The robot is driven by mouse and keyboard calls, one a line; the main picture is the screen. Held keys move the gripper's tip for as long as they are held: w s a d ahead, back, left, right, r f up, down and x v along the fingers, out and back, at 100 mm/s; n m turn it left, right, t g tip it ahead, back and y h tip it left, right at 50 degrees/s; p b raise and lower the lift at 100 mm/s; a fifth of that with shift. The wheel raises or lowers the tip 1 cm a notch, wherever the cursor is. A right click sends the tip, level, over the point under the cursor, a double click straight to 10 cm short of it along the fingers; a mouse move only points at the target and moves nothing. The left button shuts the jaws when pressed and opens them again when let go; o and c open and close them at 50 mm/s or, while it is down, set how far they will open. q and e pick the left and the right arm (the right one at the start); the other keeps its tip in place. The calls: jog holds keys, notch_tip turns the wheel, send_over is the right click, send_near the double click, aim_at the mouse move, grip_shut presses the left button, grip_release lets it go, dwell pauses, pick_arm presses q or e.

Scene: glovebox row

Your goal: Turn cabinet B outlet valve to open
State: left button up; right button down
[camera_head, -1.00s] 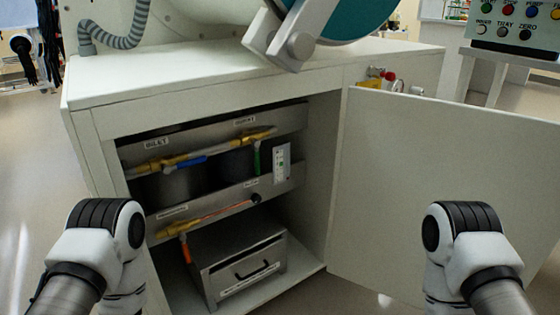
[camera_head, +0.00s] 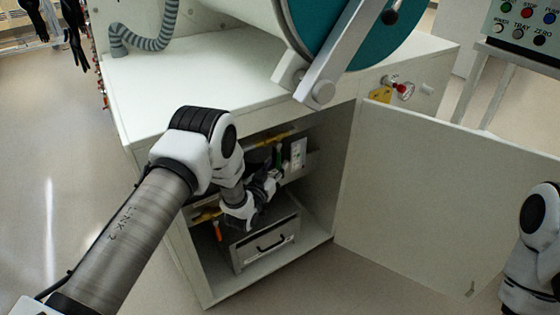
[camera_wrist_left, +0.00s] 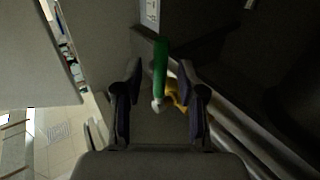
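The cabinet (camera_head: 345,150) stands with its door wide open. The outlet valve's green handle (camera_head: 278,156) hangs down from a brass pipe (camera_head: 270,140) inside it. In the left wrist view the green handle (camera_wrist_left: 160,72) lies between the two fingers of my left gripper (camera_wrist_left: 161,72), with gaps on both sides. A yellow brass fitting (camera_wrist_left: 175,94) shows beside it. In the head view my left gripper (camera_head: 272,182) is inside the cabinet by the handle, partly hidden by its own wrist. The inlet valve is hidden behind my left arm. My right gripper is out of view.
The open door (camera_head: 440,190) fills the right side. A grey drawer box (camera_head: 265,245) with a black handle sits low in the cabinet. A white device (camera_head: 298,152) is mounted right of the green handle. A red knob (camera_head: 404,90) shows on the cabinet's outer side.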

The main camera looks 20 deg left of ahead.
pick_arm(q)
jog(key=shift+w+d, duration=0.1)
jog(key=shift+w, duration=1.1)
grip_shut()
